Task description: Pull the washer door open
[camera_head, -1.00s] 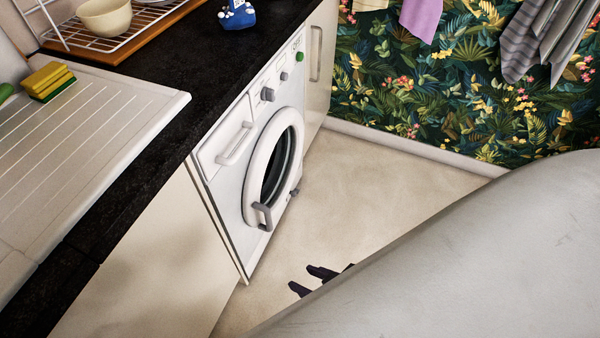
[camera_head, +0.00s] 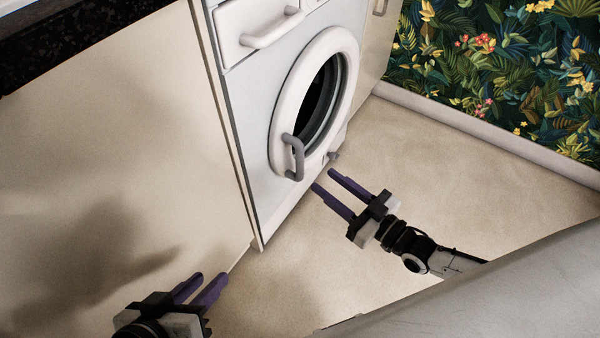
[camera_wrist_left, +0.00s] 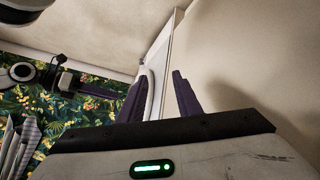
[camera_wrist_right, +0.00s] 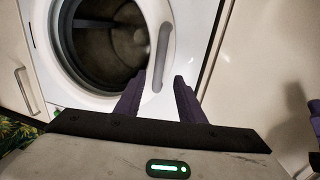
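The white washer (camera_head: 255,85) has a round door (camera_head: 282,110) with a white ring and dark glass. The door looks closed. Its grey curved handle (camera_head: 297,160) is on the door's lower left in the head view. My right gripper (camera_head: 323,179) is open and empty, with its purple fingers pointing at the washer just right of the handle and apart from it. In the right wrist view the handle (camera_wrist_right: 162,55) lies ahead of and between the spread fingers. My left gripper (camera_head: 210,277) is open and empty, low at the left by the cupboard.
A cream cupboard front (camera_head: 120,150) stands left of the washer, under a black worktop (camera_head: 60,35). A washer drawer handle (camera_head: 270,32) sticks out above the door. The pale floor (camera_head: 460,170) is clear to the patterned wall (camera_head: 500,70).

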